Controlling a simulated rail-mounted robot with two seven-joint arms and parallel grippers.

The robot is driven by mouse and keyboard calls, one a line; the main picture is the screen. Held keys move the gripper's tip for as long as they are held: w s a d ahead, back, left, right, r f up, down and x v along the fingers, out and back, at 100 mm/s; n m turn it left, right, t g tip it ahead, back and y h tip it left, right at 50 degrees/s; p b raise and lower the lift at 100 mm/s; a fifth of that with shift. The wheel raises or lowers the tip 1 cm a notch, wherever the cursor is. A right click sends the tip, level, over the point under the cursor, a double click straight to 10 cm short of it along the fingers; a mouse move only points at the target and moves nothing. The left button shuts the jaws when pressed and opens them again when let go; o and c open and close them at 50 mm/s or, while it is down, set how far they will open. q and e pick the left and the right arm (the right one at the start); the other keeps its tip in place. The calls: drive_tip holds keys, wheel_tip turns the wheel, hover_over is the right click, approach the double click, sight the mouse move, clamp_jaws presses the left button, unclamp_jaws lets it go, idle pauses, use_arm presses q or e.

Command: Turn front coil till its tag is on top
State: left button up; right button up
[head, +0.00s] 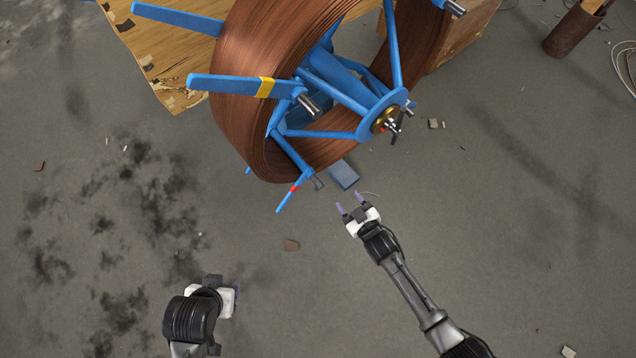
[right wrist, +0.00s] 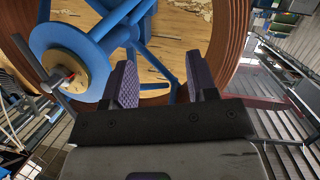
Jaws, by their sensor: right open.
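The front coil (head: 250,50) is a thick copper-brown ring on a blue spoked reel, standing at the upper middle of the head view. One blue arm has a yellow band (head: 266,87) at the left, and a lower arm has a red band (head: 294,189). I cannot tell which mark is the tag. My right gripper (head: 349,202) is open and empty, below the reel's hub (head: 384,118). In the right wrist view its fingers (right wrist: 163,78) point at the coil (right wrist: 232,40) and a blue spoke. My left gripper (head: 236,288) is low at left, apart from the coil; its jaws are unclear.
A wooden board (head: 165,60) lies behind the coil. A blue flat piece (head: 342,175) is under the reel near my right gripper. A brown cylinder (head: 573,32) stands at the far right. The grey floor (head: 500,220) is mostly clear, with small debris.

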wheel_tip(320, 180, down, 16)
drive_tip(key=w+n+t+y+b, duration=0.1)
drive_tip(key=n+y+b, duration=0.2)
drive_tip(key=b, duration=1)
drive_tip(key=shift+w+a+r+y, duration=0.2)
drive_tip(key=shift+a+r+y, duration=0.1)
drive_tip(key=shift+y, duration=0.2)
drive_tip(key=b, duration=0.6)
approach(313, 178)
drive_tip(key=x, duration=0.4)
drive_tip(key=f+x, duration=0.1)
drive_tip(key=x, duration=0.2)
drive_tip(key=shift+d+f, duration=0.1)
drive_tip(key=shift+d, duration=0.05)
drive_tip(key=shift+w+b, duration=0.25)
drive_tip(key=shift+b, duration=0.05)
drive_tip(key=shift+a, duration=0.2)
clamp_jaws()
